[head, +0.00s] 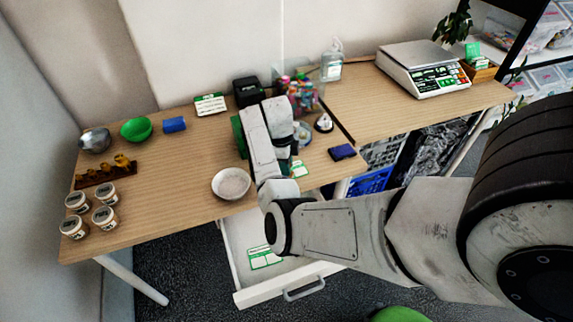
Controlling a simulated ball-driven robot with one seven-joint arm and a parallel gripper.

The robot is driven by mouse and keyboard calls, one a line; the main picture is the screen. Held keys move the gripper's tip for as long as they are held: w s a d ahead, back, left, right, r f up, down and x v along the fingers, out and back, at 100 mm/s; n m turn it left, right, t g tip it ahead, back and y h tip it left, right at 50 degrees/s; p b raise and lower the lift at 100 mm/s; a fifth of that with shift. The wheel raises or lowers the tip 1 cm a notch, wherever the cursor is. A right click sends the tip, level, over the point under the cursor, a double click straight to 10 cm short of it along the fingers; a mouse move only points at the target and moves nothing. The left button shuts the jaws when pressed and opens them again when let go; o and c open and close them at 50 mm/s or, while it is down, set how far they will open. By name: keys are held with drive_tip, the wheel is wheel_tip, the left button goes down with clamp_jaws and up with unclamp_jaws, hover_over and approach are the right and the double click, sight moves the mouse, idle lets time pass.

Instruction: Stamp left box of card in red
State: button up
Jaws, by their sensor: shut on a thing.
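A white card with green print (299,168) lies on the wooden table just right of my arm, partly covered by it. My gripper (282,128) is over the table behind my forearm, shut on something. My arm hides its fingertips and the held thing, so I cannot tell its shape or colour, or whether it touches the card. A dark blue pad (342,152) lies to the right near the front edge. A small white and black object (323,123), possibly a stamp, stands behind that pad. A green thing (238,132) shows partly left of my arm.
An open drawer (285,284) with green-and-white cards (265,257) juts out below the table. A white bowl (231,183) sits left of my arm. Several jars (105,218) stand at the left. A scale (422,68) stands on the right table. The left-middle tabletop is clear.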

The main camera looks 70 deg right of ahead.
wheel_tip(320, 180, up, 7)
drive_tip(key=p, duration=0.6)
idle(0.5)
drive_tip(key=shift+s, duration=0.1)
idle(0.6)
